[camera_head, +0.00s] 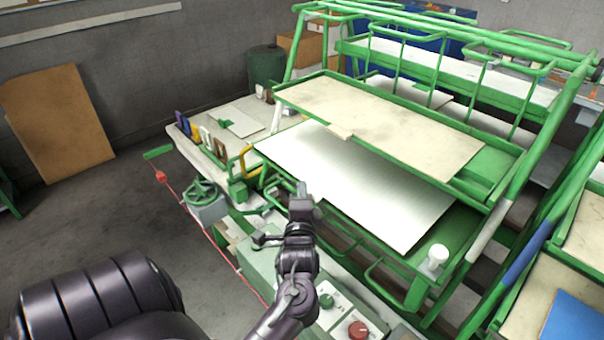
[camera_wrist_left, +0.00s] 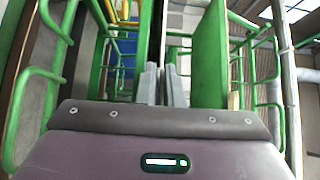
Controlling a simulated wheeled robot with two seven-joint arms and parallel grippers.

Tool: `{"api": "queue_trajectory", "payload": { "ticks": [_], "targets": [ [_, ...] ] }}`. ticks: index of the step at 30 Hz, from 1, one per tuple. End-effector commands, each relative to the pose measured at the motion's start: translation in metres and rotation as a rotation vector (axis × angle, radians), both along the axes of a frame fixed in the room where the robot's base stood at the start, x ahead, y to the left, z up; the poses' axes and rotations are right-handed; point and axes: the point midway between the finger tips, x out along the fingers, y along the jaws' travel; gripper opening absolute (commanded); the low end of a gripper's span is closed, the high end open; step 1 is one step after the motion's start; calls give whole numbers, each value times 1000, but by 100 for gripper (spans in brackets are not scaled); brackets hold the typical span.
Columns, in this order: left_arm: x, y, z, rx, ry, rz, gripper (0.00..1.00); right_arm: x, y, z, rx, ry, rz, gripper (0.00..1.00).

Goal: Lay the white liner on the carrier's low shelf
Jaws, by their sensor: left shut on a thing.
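The white liner (camera_head: 345,175) is a thin, bright sheet in the head view. It lies roughly flat beneath the carrier's upper beige shelf (camera_head: 390,118), which hides its far part. The green low shelf (camera_head: 458,232) shows below and beyond the liner's right end; I cannot tell whether the liner touches it. My left gripper (camera_head: 303,190) is at the liner's near edge and is shut on it. In the left wrist view the fingers (camera_wrist_left: 164,84) are close together, with a thin pale edge seen end-on between them. My right gripper is not in view.
The green carrier frame (camera_head: 540,165) has posts and rails around the shelves. A white knob (camera_head: 437,257) stands at the low shelf's near right corner. A control panel with a red knob (camera_head: 358,329) is below my arm.

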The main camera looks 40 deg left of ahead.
Motion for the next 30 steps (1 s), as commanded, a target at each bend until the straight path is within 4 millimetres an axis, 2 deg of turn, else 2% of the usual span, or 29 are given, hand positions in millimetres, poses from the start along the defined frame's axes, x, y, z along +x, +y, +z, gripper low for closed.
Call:
{"api": "queue_trajectory", "payload": {
  "ticks": [29,30],
  "targets": [
    [0,0,-16,0,0,0,0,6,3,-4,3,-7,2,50],
    [0,0,-15,0,-1,0,11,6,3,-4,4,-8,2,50]
  ]
}}
